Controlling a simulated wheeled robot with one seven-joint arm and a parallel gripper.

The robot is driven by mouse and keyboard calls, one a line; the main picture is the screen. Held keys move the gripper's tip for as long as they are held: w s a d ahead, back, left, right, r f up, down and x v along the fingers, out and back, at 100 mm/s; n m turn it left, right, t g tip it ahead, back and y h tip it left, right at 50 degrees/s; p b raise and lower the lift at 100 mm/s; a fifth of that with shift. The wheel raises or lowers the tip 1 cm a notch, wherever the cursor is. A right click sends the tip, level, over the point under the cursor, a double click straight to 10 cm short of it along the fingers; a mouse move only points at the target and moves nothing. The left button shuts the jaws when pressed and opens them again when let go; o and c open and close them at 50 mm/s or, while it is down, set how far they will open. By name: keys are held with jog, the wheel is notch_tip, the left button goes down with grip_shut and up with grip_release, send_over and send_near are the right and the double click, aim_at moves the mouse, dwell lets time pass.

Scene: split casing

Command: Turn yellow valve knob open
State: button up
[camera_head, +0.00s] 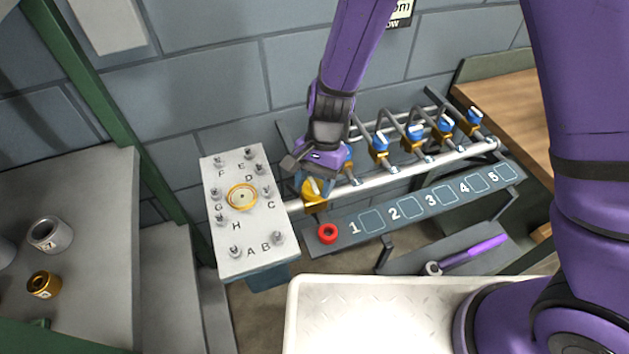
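A yellow valve part (313,202) sits at the left end of the grey horizontal pipe (375,181), beside the lettered block. My gripper (313,170) points down directly over it and hides much of its top. A blue and pale piece shows between the gripper and the yellow part; I cannot tell whether the fingers touch or grip it. The finger opening is too small and covered to read.
Several blue-topped valves (380,143) line the pipe to the right. A numbered panel (425,205) with a red ring (327,233) lies in front. The lettered block (236,253) stands left. A purple-handled tool (474,251) lies on a lower shelf.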

jog(key=shift+c, duration=0.4)
jog(key=shift+n, duration=0.3)
jog(key=n+h, duration=0.1)
jog(key=n, duration=0.2)
jog(key=shift+a+n+h, duration=0.1)
jog(key=shift+n+h, duration=0.3)
jog(key=n, duration=0.2)
jog(key=n+h, duration=0.1)
jog(key=n, duration=0.1)
jog(key=shift+n+h, duration=0.3)
jog(key=n, duration=0.2)
jog(key=n+t+h, duration=0.1)
jog(key=n, duration=0.1)
jog(key=shift+a+h, duration=0.1)
jog(key=shift+h, duration=0.2)
jog(key=shift+s+n+t+h, duration=0.1)
jog(key=shift+n+t+h, duration=0.2)
jog(key=shift+n, duration=0.9)
jog(key=shift+n+t+h, duration=0.1)
jog(key=shift+n+t, duration=0.3)
jog(key=shift+n, duration=0.8)
jog(key=o, duration=0.9)
